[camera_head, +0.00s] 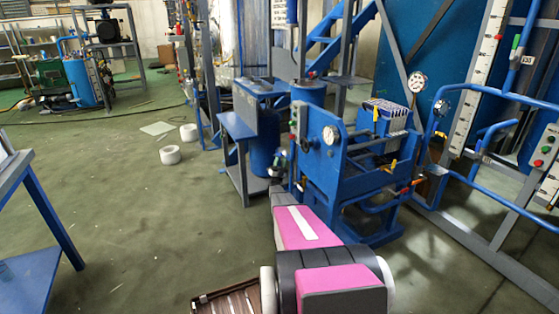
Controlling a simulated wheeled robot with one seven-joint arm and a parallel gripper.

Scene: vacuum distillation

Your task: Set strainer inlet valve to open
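A blue skid (345,165) with pipes, gauges and small valves stands right of centre. A yellow lever (376,115) stands near its top, and another yellow handle (393,167) shows lower at its right side. A red-orange handle (405,190) is on a pipe at its right. No label tells which one is the strainer inlet valve. My pink and dark arm reaches up from the bottom to the skid's left side. My gripper (278,165) is a small dark shape beside the skid's left edge, and its fingers are too small to read. Contact with the skid cannot be told.
A round gauge (331,135) and a button box (298,120) are on the skid's front. A blue side table (240,140) stands close left. Blue pipework (490,99) fills the right. White rolls (170,155) lie on the open green floor at left.

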